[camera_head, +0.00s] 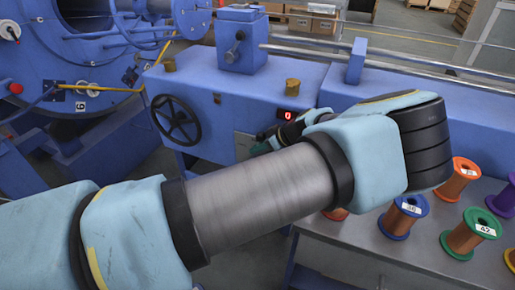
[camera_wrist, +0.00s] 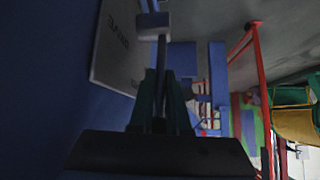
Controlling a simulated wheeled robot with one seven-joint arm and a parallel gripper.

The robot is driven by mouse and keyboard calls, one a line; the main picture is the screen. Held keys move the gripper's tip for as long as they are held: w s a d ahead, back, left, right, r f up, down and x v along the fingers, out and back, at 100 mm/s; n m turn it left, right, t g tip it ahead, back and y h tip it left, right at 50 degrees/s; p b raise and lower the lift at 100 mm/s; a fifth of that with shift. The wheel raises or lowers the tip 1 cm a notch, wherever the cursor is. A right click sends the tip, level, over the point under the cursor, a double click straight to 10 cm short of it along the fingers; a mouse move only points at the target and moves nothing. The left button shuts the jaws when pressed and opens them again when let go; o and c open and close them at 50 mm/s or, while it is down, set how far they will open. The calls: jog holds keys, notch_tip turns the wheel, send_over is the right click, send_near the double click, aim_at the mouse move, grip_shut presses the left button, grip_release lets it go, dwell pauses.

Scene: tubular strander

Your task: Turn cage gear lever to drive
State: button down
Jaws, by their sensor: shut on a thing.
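In the wrist view, the cage gear lever (camera_wrist: 161,52) is a dark, thin bar running from a pale block (camera_wrist: 153,26) down between my fingers. My gripper (camera_wrist: 161,76) is shut on this lever, with a dark green finger on each side. A grey plate (camera_wrist: 112,50) with dark sideways lettering lies beside the lever; the lettering is too dim to read surely. In the head view, my gripper (camera_head: 264,138) is at the front face of the blue machine housing (camera_head: 330,85), partly hidden behind my arm. The lever cannot be made out there.
A black handwheel (camera_head: 176,120) is to the left. A grey table (camera_head: 350,240) with several coloured wire spools (camera_head: 403,216) stands close at the lower right, near my arm.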

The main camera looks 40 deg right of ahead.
jog(key=c, duration=1.2)
grip_release()
jog(key=shift+o, duration=0.2)
notch_tip(320, 180, up, 10)
jog(key=p, duration=0.4)
jog(key=shift+d+r, duration=0.1)
